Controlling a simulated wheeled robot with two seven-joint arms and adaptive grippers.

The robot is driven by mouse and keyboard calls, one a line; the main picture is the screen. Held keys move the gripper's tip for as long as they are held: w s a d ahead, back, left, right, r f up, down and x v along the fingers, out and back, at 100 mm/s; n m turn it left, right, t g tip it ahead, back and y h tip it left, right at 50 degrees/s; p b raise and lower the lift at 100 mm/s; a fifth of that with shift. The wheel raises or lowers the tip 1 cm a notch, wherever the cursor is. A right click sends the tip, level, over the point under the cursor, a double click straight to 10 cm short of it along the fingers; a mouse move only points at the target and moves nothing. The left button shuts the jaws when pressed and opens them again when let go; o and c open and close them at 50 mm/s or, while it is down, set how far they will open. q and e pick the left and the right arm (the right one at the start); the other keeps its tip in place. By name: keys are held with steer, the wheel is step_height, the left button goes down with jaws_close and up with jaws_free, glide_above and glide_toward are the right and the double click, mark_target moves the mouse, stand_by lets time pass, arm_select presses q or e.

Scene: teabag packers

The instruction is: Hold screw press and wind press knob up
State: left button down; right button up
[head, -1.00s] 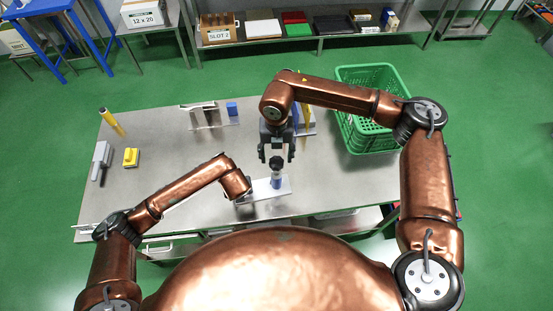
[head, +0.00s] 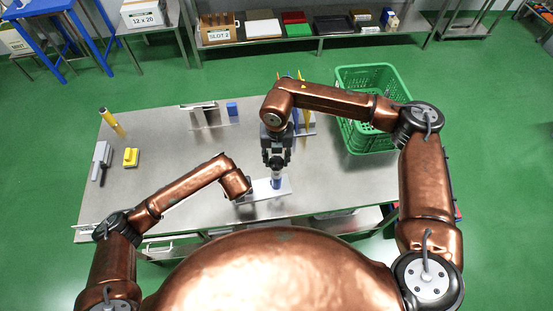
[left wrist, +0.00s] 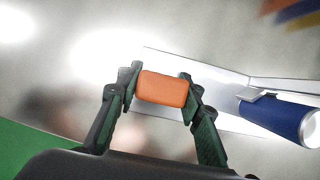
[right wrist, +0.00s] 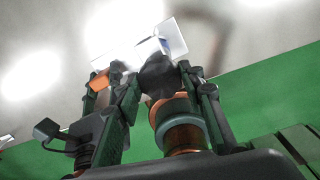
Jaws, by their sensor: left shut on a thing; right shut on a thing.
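The screw press has a white base plate (head: 264,189) on the near middle of the table, with an upright blue cylinder (head: 276,183) at its right end. In the left wrist view the blue cylinder (left wrist: 272,119) lies to the right, with a metal bracket beside it. My left gripper (left wrist: 161,86) is shut on the orange block (left wrist: 162,89) at the end of the base; the head view mostly hides this grip. My right gripper (head: 276,163) points down over the cylinder. It is shut on the dark press knob (right wrist: 156,77), which the right wrist view shows between the fingertips.
A green basket (head: 367,140) stands at the table's right side. A metal stand (head: 206,114) and a blue block (head: 232,108) are at the back. A yellow block (head: 131,157), a grey dark-handled tool (head: 100,155) and a yellow cylinder (head: 111,120) are at left. The left-middle table is clear.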

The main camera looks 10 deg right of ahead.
steer(key=c, duration=0.3)
steer(key=shift+n, duration=0.3)
steer(key=n, duration=0.3)
steer(key=shift+n, duration=0.3)
steer(key=n, duration=0.3)
steer(key=shift+n, duration=0.3)
steer(key=n, duration=0.4)
arm_select(q)
steer(key=shift+a, duration=0.1)
arm_select(e)
steer(key=shift+n, duration=2.1)
